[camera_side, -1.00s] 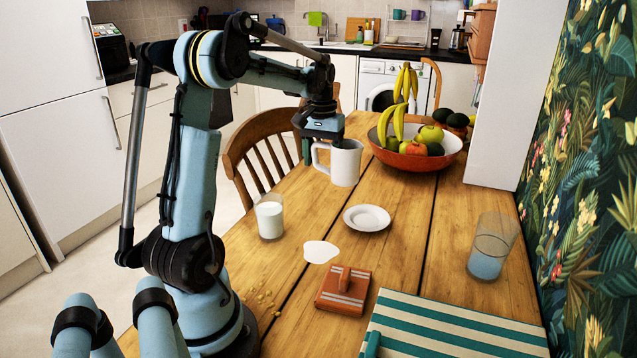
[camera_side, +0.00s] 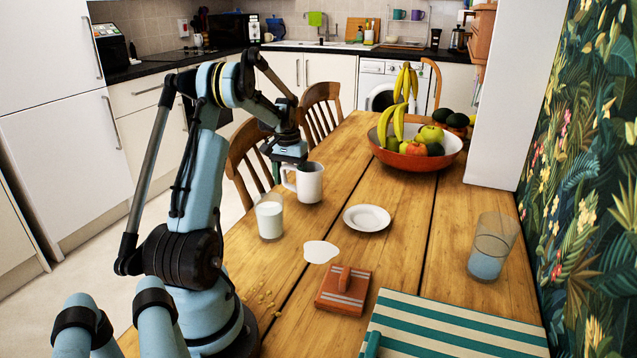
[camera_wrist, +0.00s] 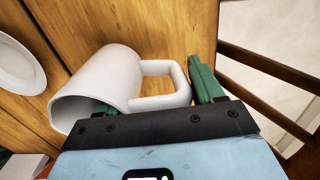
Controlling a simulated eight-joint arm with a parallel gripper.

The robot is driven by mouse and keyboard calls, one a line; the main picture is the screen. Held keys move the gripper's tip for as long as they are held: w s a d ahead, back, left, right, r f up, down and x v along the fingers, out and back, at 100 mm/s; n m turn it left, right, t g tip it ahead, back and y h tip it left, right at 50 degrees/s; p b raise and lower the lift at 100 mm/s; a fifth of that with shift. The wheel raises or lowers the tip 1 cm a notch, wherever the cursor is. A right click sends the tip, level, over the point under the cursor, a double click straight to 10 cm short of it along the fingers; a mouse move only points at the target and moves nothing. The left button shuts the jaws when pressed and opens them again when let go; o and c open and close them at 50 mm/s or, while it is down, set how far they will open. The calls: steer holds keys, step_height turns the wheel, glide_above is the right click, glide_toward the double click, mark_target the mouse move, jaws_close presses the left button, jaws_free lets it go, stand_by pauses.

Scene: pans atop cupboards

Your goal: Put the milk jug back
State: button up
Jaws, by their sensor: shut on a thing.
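The white milk jug (camera_side: 311,184) is upright over the near-left part of the wooden table, and I cannot tell whether its base touches the wood. My gripper (camera_side: 290,169) is shut on it from above. In the wrist view, one green finger of my gripper (camera_wrist: 152,88) reaches inside the rim of the milk jug (camera_wrist: 112,80) and the other lies outside its handle. A small white saucer (camera_side: 367,218) lies to the right of the jug, apart from it; part of it shows in the wrist view (camera_wrist: 18,68).
A glass of milk (camera_side: 269,217) stands close to the jug's lower left. A white puddle (camera_side: 320,251), a terracotta block (camera_side: 343,290) and a striped cloth (camera_side: 455,328) lie nearer. A fruit bowl (camera_side: 418,160), a blue-liquid glass (camera_side: 491,248) and chairs (camera_side: 250,150) stand around.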

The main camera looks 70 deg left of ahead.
steer(key=shift+f, duration=0.6)
steer(key=shift+f, duration=0.15)
steer(key=o, duration=1.6)
